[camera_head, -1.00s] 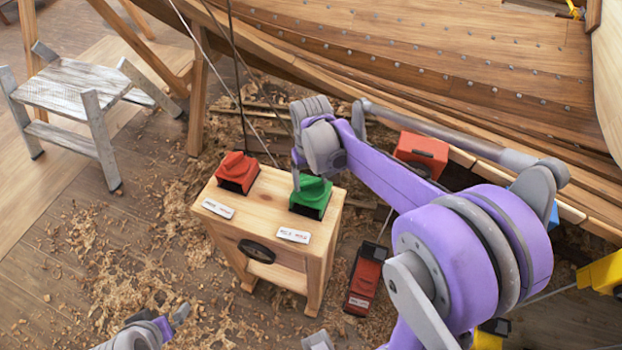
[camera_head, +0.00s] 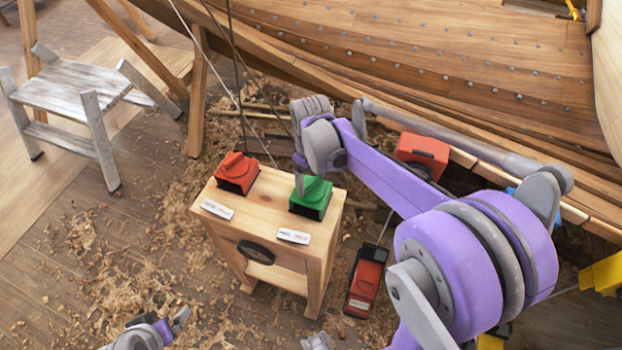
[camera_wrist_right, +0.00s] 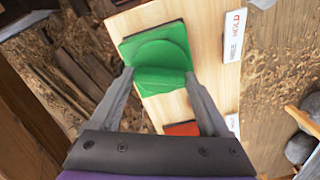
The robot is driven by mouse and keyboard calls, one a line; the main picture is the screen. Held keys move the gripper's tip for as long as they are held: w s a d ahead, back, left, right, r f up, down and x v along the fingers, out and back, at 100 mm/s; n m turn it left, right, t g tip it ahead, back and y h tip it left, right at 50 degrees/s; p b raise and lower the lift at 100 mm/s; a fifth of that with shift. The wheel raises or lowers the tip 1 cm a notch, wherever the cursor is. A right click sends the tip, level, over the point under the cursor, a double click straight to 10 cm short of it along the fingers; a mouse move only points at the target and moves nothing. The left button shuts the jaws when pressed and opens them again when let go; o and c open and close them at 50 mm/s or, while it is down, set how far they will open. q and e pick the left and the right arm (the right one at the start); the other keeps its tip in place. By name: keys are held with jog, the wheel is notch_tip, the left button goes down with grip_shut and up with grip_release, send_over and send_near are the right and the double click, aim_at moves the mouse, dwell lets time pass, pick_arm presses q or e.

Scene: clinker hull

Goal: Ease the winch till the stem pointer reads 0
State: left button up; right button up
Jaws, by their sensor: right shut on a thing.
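A green control (camera_head: 318,187) with a raised round knob sits on the right of a wooden stand's top (camera_head: 268,203). In the right wrist view, my right gripper (camera_wrist_right: 160,80) is shut on the ridge of the green knob (camera_wrist_right: 155,52), one finger on each side. In the head view the right gripper (camera_head: 300,180) is mostly hidden behind its own wrist. A red control (camera_head: 238,172) sits to the left of the green one, untouched. My left gripper (camera_head: 176,326) is low at the bottom edge, partly cut off. I cannot make out a stem pointer.
White label plates lie in front of the red control (camera_head: 217,209) and the green one (camera_head: 293,236). Two dark lines rise behind the stand. The planked hull (camera_head: 450,70) fills the back. A grey step stool (camera_head: 75,90) stands left. Shavings cover the floor.

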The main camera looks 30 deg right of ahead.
jog(key=o, duration=1.2)
jog(key=shift+r, duration=0.15)
notch_tip(320, 180, up, 11)
jog(key=shift+f+p, duration=0.2)
jog(key=shift+p, duration=0.2)
jog(key=s+a+f+m+t, duration=0.1)
jog(key=s+a+f, duration=0.1)
jog(key=s, duration=0.3)
jog(key=s+a+f+m+t, duration=0.1)
jog(key=s+a+f+t, duration=0.1)
jog(key=s+f, duration=0.2)
jog(key=s+a+f+m+t, duration=0.1)
jog(key=s+a+f+t, duration=0.1)
jog(key=s, duration=0.4)
jog(key=shift+s+a+f+m, duration=0.3)
jog(key=shift+s+a+f, duration=0.1)
jog(key=shift+a, duration=0.1)
